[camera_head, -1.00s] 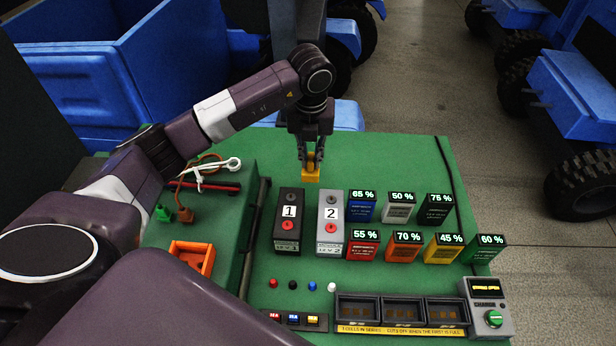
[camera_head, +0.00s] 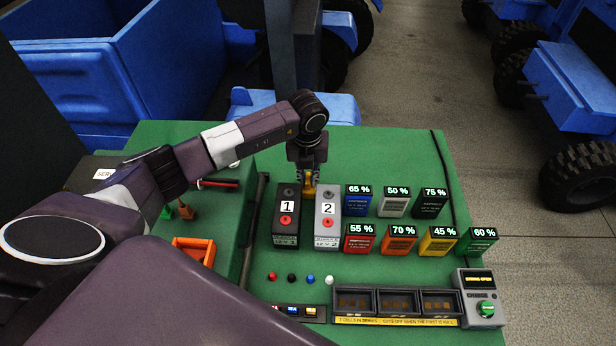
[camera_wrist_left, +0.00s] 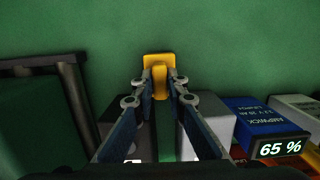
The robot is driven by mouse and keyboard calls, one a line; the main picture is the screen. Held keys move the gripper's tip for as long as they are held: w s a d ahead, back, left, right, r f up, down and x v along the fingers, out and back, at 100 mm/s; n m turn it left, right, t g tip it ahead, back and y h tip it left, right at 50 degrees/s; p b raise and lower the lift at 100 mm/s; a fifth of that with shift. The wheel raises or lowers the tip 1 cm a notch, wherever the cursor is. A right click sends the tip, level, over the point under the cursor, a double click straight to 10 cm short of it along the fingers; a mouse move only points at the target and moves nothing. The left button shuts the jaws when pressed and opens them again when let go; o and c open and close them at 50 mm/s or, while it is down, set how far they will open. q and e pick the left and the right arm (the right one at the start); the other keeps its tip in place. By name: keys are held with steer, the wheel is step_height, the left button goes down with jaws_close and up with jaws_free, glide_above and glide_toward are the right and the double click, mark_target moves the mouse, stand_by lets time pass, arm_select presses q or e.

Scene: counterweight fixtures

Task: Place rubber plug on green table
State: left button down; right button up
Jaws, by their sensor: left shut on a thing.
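A yellow piece, seemingly the rubber plug (camera_head: 309,190), is between the fingertips of my left gripper (camera_head: 309,178), which is shut on it. In the left wrist view the yellow plug (camera_wrist_left: 157,62) has a wide flat end and a narrower part between the fingertips (camera_wrist_left: 158,84). It is over the green table (camera_head: 390,150), just behind the two numbered blocks. I cannot tell whether it touches the table. My right gripper is not in view.
Block 1 (camera_head: 286,222) and block 2 (camera_head: 327,222) stand just in front of the plug. Several percentage-labelled battery blocks (camera_head: 403,237) stand to the right. A charger (camera_head: 398,303) is at the front. The green surface behind the blocks is clear.

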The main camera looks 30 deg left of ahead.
mark_target(308, 183)
arm_select(q)
steer(key=c, duration=1.9)
jaws_free()
steer(key=shift+f, duration=0.1)
steer(key=shift+c, duration=0.2)
steer(key=shift+r, duration=0.25)
step_height(308, 183, up, 12)
steer(key=s+b, duration=0.1)
steer(key=b, duration=0.2)
steer(key=shift+s+d+f, duration=0.15)
steer(key=shift+d, duration=0.15)
